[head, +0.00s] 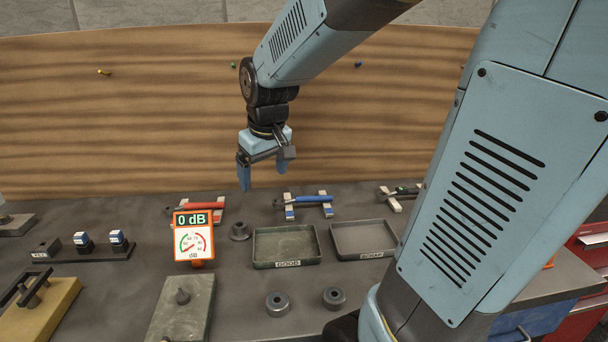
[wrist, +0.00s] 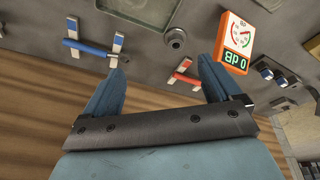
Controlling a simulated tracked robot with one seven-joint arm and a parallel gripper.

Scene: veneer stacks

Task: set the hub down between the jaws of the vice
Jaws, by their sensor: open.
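Three grey ring-shaped parts that look like hubs stand on the dark bench: one (head: 239,232) behind the orange meter's right side, and two (head: 277,304) (head: 334,298) in front of the trays. The rear one also shows in the wrist view (wrist: 175,38). A yellow block with dark bars on top (head: 45,312), cut by the lower left edge, may be the vice; I cannot tell for sure. My gripper (head: 263,174) is open and empty, pointing down above the back of the bench. Its two blue fingers also show in the wrist view (wrist: 160,72).
An orange meter (head: 194,240) reads 0 dB. A GOOD tray (head: 286,264) and a second tray (head: 365,255) look empty. Red-handled (head: 190,207) and blue-handled (head: 314,200) tools lie behind. A grey block with a peg (head: 180,318) stands in front, near a rack (head: 85,255).

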